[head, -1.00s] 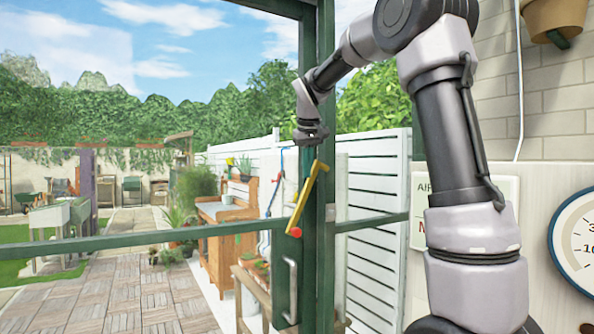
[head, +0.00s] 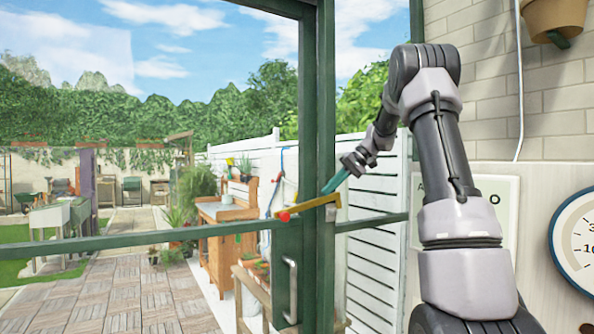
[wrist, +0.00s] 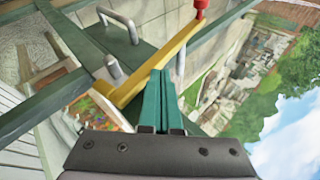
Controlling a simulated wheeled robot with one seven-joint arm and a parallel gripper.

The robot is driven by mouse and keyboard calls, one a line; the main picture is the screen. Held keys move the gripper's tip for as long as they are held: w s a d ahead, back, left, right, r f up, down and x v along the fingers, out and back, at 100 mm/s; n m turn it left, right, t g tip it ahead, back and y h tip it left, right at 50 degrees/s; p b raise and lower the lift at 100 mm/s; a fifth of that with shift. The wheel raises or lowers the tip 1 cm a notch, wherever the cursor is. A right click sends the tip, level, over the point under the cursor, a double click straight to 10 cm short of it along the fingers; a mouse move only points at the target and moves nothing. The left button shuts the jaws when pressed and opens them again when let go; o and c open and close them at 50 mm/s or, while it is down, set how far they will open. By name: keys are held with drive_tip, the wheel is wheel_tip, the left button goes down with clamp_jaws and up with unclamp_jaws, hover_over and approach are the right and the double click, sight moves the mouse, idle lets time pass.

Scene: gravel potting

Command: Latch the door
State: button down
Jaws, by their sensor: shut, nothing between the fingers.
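The yellow latch bar (head: 308,208) with a red knob (head: 284,216) lies across the green door frame post (head: 326,120). It slants slightly, its knob end lower and to the left, its bent end to the right. In the wrist view the yellow bar (wrist: 165,62) runs from lower left up to the red knob (wrist: 199,8). My gripper (head: 328,190) is shut and empty, its teal fingers just above the bar in the head view. The fingers (wrist: 161,76) are close beside the bar in the wrist view; I cannot tell whether they touch it.
A metal door handle (head: 290,290) is below the latch. A grey peg (wrist: 113,66) stands near the bar in the wrist view. A white slatted fence (head: 375,250) is behind the glass. A round dial (head: 575,240) hangs on the wall at right.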

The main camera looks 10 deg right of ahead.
drive_tip(key=shift+w+d+f+m+g+y, duration=0.15)
drive_tip(key=shift+d+f+y, duration=0.1)
drive_tip(key=shift+f+y, duration=0.4)
drive_tip(key=shift+d+f+m+g+y, duration=0.15)
drive_tip(key=shift+d+f+y, duration=0.1)
drive_tip(key=shift+f+y, duration=0.35)
drive_tip(key=shift+f, duration=0.15)
